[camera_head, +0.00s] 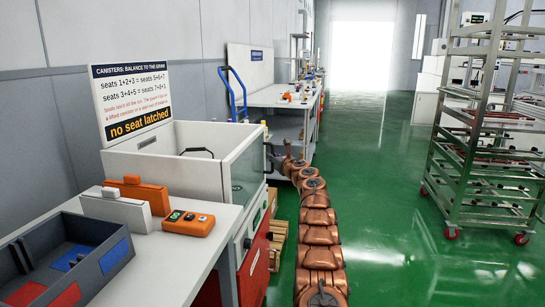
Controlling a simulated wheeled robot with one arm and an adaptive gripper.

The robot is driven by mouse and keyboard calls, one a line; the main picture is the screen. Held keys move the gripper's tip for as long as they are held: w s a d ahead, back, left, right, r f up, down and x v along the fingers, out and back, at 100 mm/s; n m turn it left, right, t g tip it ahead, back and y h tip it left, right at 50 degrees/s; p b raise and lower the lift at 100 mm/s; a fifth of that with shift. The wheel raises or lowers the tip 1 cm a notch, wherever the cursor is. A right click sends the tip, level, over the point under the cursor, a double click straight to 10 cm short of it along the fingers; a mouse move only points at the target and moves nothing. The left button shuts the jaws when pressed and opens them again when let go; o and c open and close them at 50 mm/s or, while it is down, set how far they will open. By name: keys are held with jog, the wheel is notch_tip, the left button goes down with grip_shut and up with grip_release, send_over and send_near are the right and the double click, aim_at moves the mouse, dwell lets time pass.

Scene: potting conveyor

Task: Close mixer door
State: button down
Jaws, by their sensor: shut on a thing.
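The white mixer (157,152) stands along the left side, with a red panel on its lower front. A clear glass door panel (246,160) in a pale frame is on its right side. I cannot tell from this view whether it is fully closed or slightly ajar. A dark handle (270,152) shows at the panel's far edge. My copper arm reaches forward along the aisle, and my gripper (281,158) is small at its far end, beside that handle. The gripper is shut on what looks like the door handle; the fingertips are hard to make out.
A table at the near left holds a grey divided tray (57,222), an orange button box (188,222) and orange and white blocks. A sign reading "no seat latched" (131,104) stands behind. A workbench (270,95) and blue cart handle are beyond. A wheeled metal rack (437,185) stands right; the green floor between is clear.

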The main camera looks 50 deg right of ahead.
jog(key=shift+w+a, duration=0.4)
jog(key=shift+a, duration=0.1)
jog(key=c, duration=1.4)
grip_release()
jog(key=shift+w, duration=0.1)
jog(key=shift+o, duration=1)
jog(key=shift+d, duration=0.15)
jog(key=shift+s+d, duration=0.1)
jog(key=shift+s, duration=0.1)
jog(key=shift+s, duration=0.2)
